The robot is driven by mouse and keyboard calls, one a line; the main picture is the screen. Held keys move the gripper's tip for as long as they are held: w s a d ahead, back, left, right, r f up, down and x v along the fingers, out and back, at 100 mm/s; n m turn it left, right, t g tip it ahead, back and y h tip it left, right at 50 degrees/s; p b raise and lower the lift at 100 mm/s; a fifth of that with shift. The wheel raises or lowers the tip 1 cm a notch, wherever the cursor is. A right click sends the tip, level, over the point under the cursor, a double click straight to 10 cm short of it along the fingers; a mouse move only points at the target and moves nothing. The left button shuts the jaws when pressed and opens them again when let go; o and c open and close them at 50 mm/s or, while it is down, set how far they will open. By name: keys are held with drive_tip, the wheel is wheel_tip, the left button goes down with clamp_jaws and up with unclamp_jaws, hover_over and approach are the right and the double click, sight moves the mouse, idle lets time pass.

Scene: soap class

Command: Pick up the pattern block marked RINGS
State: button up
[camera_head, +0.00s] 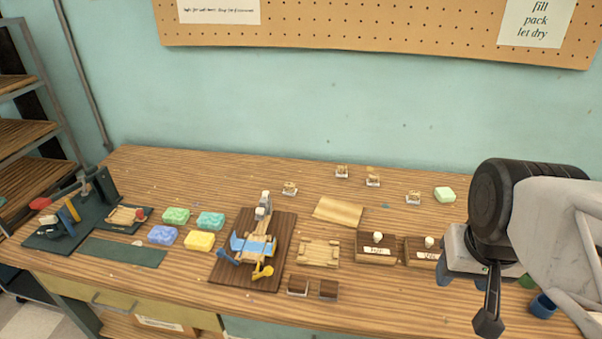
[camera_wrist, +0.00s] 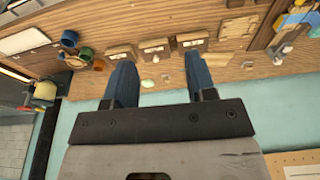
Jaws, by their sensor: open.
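Small blocks with white label plates stand along the back of the bench: one at the left (camera_head: 289,188), two in the middle (camera_head: 342,171) (camera_head: 373,180), and one at the right (camera_head: 413,197) near a pale green soap bar (camera_head: 445,194). Their markings are too small to read, so I cannot tell which is RINGS. My gripper (camera_head: 459,281) is above the right side of the bench, partly hidden by my arm. In the wrist view my gripper (camera_wrist: 158,62) has its two blue fingers apart with nothing held between them.
Dark boxes with white knobs and labels (camera_head: 376,248) stand mid-right. A press on a dark board (camera_head: 225,270), a wooden tray (camera_head: 318,252), colored soap bars (camera_head: 200,240) and blue cups (camera_head: 543,306) are around. The back middle of the bench has free room.

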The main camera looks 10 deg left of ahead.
drive_tip(key=w+a+m+g+y, duration=0.1)
drive_tip(key=w+a+m+y, duration=0.1)
drive_tip(key=w+a, duration=0.35)
drive_tip(key=w+a+m+g+y, duration=0.1)
drive_tip(key=w+a+m+y, duration=0.15)
drive_tip(key=w, duration=0.65)
drive_tip(key=m+g+y, duration=0.1)
drive_tip(key=m+y, duration=0.5)
drive_tip(key=m, duration=0.2)
hover_over(292, 184)
drive_tip(key=s+d, duration=1.3)
wheel_tip(292, 184, down, 12)
drive_tip(key=w+a+f+m+y, duration=0.1)
drive_tip(key=w+a+f+m, duration=0.1)
drive_tip(key=w+f, duration=0.2)
drive_tip(key=w+a+f+m+t+y, duration=0.1)
drive_tip(key=w+a+f+m, duration=0.1)
drive_tip(key=w+a+f, duration=0.1)
drive_tip(key=w+a+f+m+y, duration=0.1)
drive_tip(key=w+a+f+m, duration=0.1)
drive_tip(key=w+f, duration=0.3)
drive_tip(key=shift+a+f+t, duration=0.3)
drive_tip(key=shift+a+f, duration=0.1)
drive_tip(key=shift+f, duration=0.1)
drive_tip(key=shift+w+a+f, duration=0.2)
drive_tip(key=shift+w+f, duration=0.15)
drive_tip(key=shift+f, duration=0.15)
drive_tip(key=shift+x, duration=1.3)
